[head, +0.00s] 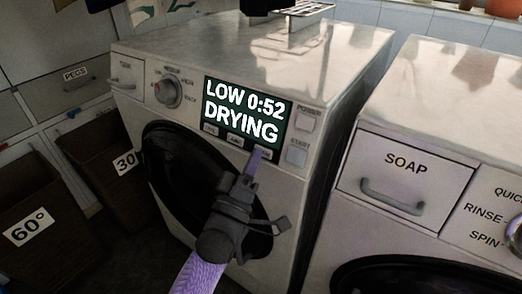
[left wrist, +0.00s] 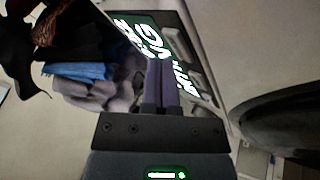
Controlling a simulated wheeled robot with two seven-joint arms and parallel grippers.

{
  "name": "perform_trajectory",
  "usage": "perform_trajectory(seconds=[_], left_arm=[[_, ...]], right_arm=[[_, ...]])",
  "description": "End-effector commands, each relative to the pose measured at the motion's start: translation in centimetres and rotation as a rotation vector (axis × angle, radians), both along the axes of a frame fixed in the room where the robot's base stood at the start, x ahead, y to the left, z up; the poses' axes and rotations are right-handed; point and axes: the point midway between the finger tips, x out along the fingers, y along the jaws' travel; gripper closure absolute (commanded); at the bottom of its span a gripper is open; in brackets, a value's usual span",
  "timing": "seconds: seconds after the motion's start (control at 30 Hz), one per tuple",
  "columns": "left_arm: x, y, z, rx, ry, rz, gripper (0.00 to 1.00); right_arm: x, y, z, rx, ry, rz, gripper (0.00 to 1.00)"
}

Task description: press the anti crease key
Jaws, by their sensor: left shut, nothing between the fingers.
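A white dryer (head: 300,60) stands in the middle of the head view, its display (head: 246,112) reading "LOW 0:52 DRYING". A row of small dark keys (head: 235,141) lies just under the display; their labels are too small to read surely. My left gripper (head: 256,156) is shut and empty. Its fingertips are at the rightmost key of that row and cover part of it; I cannot tell whether they touch. In the left wrist view the shut fingers (left wrist: 161,80) point at the panel, beside the display (left wrist: 145,35). My right gripper is not in view.
Power (head: 307,121) and start (head: 297,157) buttons sit right of the display, a dial (head: 168,91) to its left. The dark round door (head: 185,165) is below. A machine with a soap drawer (head: 403,180) stands at right, and bins (head: 45,205) stand at left.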

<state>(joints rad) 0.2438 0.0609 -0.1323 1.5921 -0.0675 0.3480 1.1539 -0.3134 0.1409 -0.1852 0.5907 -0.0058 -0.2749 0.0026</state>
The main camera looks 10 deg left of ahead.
Motion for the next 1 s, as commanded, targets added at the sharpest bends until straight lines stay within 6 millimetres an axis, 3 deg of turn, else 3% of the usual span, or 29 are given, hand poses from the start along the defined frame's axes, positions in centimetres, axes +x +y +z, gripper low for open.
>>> perform_trajectory(seconds=[1.0], left_arm=[[0.79, -0.31, -0.27, 0.000, 0.000, 0.000, 1.00]], right_arm=[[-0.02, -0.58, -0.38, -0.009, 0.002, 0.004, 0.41]])
